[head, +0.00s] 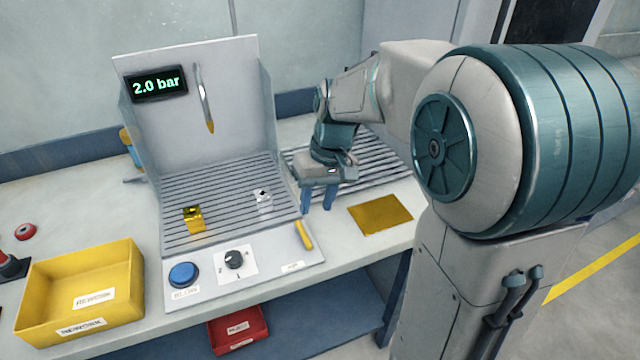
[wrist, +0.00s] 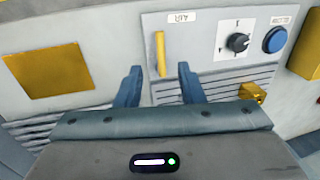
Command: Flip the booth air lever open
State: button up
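The air lever (head: 304,235) is a small yellow handle on the right of the booth's front panel, near a small white label. In the wrist view the lever (wrist: 160,54) stands upright in the picture, beyond the fingertips and between their lines. My gripper (head: 318,204) points down above the bench, just behind and right of the lever. Its two blue fingers are apart with nothing between them, as the wrist view of my gripper (wrist: 159,80) also shows. They appear clear of the lever.
The panel also bears a black dial (head: 234,260) and a blue button (head: 183,274). A gold cube (head: 193,218) and a shiny silvery piece (head: 263,200) sit on the booth grille. A yellow mat (head: 380,214) lies right; a yellow rework bin (head: 50,318) stands left. The display (head: 156,84) reads 2.0 bar.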

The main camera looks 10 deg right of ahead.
jog(key=r, duration=0.4)
jog(key=shift+d, duration=0.4)
jog(key=s+d+f+m+t+h, duration=0.1)
jog(key=s, duration=0.6)
jog(key=s+d+f+m+t+h, duration=0.1)
jog(key=s+f+t, duration=0.1)
jog(key=s, duration=0.5)
jog(key=shift+d+f, duration=0.2)
jog(key=shift+d, duration=0.2)
